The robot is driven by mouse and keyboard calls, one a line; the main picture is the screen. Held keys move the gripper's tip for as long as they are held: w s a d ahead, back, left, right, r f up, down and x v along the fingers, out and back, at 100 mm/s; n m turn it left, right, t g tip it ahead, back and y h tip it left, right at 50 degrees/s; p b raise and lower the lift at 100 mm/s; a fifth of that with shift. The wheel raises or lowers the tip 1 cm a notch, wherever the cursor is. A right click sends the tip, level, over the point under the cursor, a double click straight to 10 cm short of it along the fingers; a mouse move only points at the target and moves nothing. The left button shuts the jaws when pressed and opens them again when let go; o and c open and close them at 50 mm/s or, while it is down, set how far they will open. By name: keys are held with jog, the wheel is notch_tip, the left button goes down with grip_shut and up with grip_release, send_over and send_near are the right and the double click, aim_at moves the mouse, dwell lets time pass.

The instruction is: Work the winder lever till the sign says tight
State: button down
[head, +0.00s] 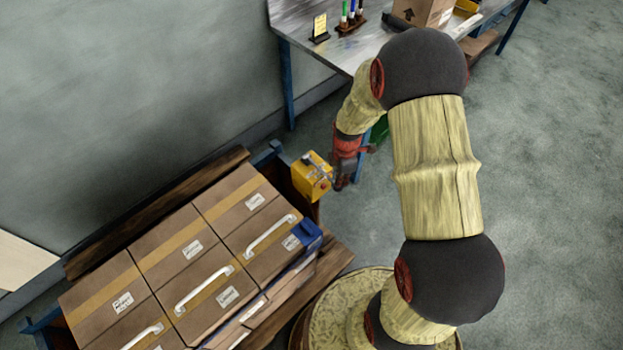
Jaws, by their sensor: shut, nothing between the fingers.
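The winder (311,180) is a yellow box-like unit at the far right corner of the strapped stack of cartons. A small grey piece on its top looks like the lever (309,159), but its exact position is too small to tell. My gripper (341,184) points down just right of the winder. It is shut and holds nothing; I cannot tell whether it touches the lever. A small yellow card on a black stand (320,28) is on the workbench; its writing is too small to read. I cannot tell whether it is the sign.
Brown cartons (188,246) with white handles fill the lower left, with a blue piece (306,234) at their right edge. A workbench (345,52) at the top holds pens and a cardboard box (424,12). The floor (560,200) on the right is clear.

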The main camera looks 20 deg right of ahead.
notch_tip(320, 180, up, 13)
jog(key=w+p, duration=0.2)
jog(key=p, duration=0.7)
jog(key=shift+a, duration=0.35)
jog(key=shift+r, duration=0.2)
jog(key=shift+s+f+n+p, duration=0.1)
jog(key=shift+f+n+p, duration=0.25)
jog(key=shift+f+n, duration=0.5)
jog(key=shift+f+n+p, duration=0.4)
jog(key=shift+f+n, duration=0.05)
jog(key=shift+n, duration=0.7)
jog(key=shift+s+f+n+p, duration=0.1)
jog(key=shift+f+n+p, duration=0.25)
jog(key=shift+f+n, duration=0.5)
jog(key=shift+r, duration=0.2)
